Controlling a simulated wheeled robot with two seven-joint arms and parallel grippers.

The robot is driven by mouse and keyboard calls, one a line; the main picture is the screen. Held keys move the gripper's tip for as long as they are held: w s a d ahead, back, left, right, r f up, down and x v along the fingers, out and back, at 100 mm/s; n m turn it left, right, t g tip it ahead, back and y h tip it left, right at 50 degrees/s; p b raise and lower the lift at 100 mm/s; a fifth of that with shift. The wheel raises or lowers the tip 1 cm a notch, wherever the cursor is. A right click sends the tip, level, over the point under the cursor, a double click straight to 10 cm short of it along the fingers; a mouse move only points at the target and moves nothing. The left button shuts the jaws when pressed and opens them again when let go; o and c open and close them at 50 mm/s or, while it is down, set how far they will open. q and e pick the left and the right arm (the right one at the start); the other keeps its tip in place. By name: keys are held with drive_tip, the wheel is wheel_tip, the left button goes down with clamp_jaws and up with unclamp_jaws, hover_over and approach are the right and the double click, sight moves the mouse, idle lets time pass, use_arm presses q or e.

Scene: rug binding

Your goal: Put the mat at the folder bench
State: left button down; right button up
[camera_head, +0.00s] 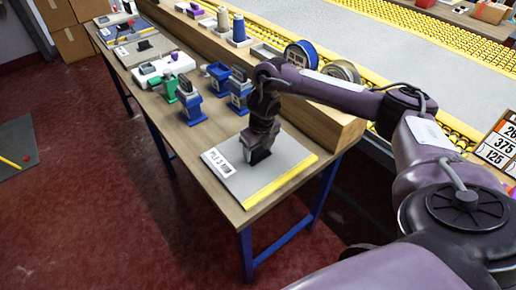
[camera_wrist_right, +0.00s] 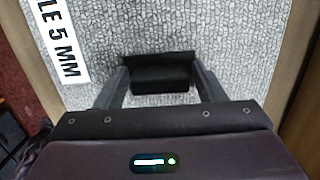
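A grey mat (camera_head: 233,188) with a yellow strip along its front edge and a white "PILE 5 MM" label lies flat on the near end of the wooden bench. My right gripper (camera_head: 258,157) points down over the mat's middle. In the right wrist view the mat (camera_wrist_right: 230,30) fills the space beyond my right gripper (camera_wrist_right: 162,82). Its two fingers stand on either side of a black block (camera_wrist_right: 160,75) on the mat. The fingers are close to the block's sides; whether they press on it I cannot tell. My left gripper is not in view.
Blue tool stands (camera_head: 190,104) and a green one (camera_head: 169,88) stand behind the mat. A wooden ledge (camera_head: 315,117) with spools runs along the bench's right side. Another mat (camera_head: 148,47) with a black block lies farther along the bench. A dark mat (camera_head: 15,145) is at the far left.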

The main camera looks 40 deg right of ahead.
sight(261, 159)
drive_tip(key=shift+o, duration=0.7)
drive_tip(key=shift+r, duration=0.3)
wheel_tip(261, 159, up, 12)
drive_tip(key=s+p, duration=0.1)
drive_tip(key=p, duration=0.3)
drive_tip(key=shift+s+f+p, duration=0.15)
drive_tip(key=shift+s+p, duration=0.1)
drive_tip(key=shift+p, duration=0.15)
drive_tip(key=shift+f, duration=0.1)
